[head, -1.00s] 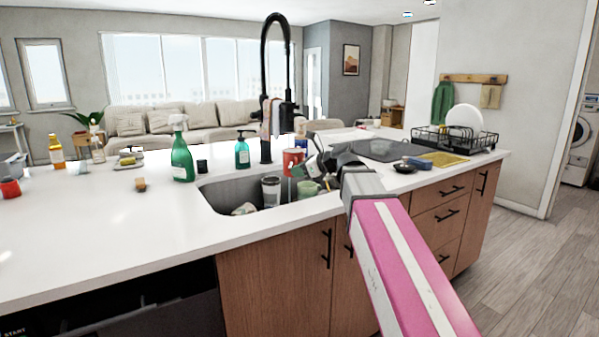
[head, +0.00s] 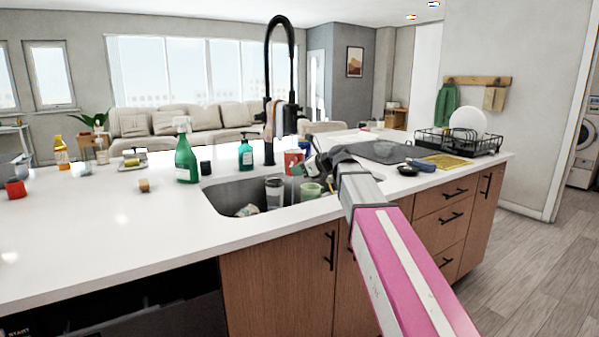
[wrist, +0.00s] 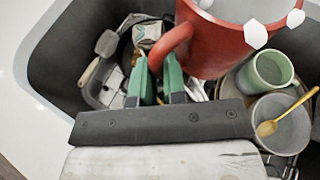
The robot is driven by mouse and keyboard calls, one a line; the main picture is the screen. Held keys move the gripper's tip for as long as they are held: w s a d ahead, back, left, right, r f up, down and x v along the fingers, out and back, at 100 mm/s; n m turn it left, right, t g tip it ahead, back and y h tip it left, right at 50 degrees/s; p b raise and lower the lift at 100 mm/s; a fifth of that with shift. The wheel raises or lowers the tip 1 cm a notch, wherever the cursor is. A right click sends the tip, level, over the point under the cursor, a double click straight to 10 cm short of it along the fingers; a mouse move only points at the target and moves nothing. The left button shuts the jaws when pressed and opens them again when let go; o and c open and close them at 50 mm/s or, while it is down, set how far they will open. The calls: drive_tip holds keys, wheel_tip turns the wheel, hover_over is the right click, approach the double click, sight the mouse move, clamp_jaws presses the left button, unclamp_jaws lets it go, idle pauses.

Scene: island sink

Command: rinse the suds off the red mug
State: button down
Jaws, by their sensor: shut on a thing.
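The red mug (head: 293,160) is held up over the sink (head: 232,195), just right of the black faucet (head: 268,150). In the wrist view the mug (wrist: 222,50) fills the top, with white suds patches on its rim and side. The green fingers of my gripper (wrist: 160,82) are shut on its handle (wrist: 172,46). In the head view my gripper is largely hidden behind my arm and the mug. No running water can be made out.
The sink holds a green cup (wrist: 272,69), a grey bowl (wrist: 285,118) with a yellow spoon (wrist: 268,128), and other dishes. A dish rack (head: 465,140) is at the right.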

drive_tip(key=shift+w+a+f, duration=0.15)
drive_tip(key=shift+w, duration=0.7)
drive_tip(key=shift+w+a+f, duration=0.15)
drive_tip(key=shift+w+f, duration=0.05)
drive_tip(key=shift+w, duration=0.65)
drive_tip(key=shift+w+a+f, duration=0.15)
drive_tip(key=shift+w, duration=0.7)
drive_tip(key=shift+d, duration=0.2)
drive_tip(key=shift+w+d, duration=0.1)
drive_tip(key=shift+d, duration=0.25)
drive_tip(key=shift+a, duration=0.25)
drive_tip(key=shift+a, duration=0.35)
drive_tip(key=shift+s, duration=0.2)
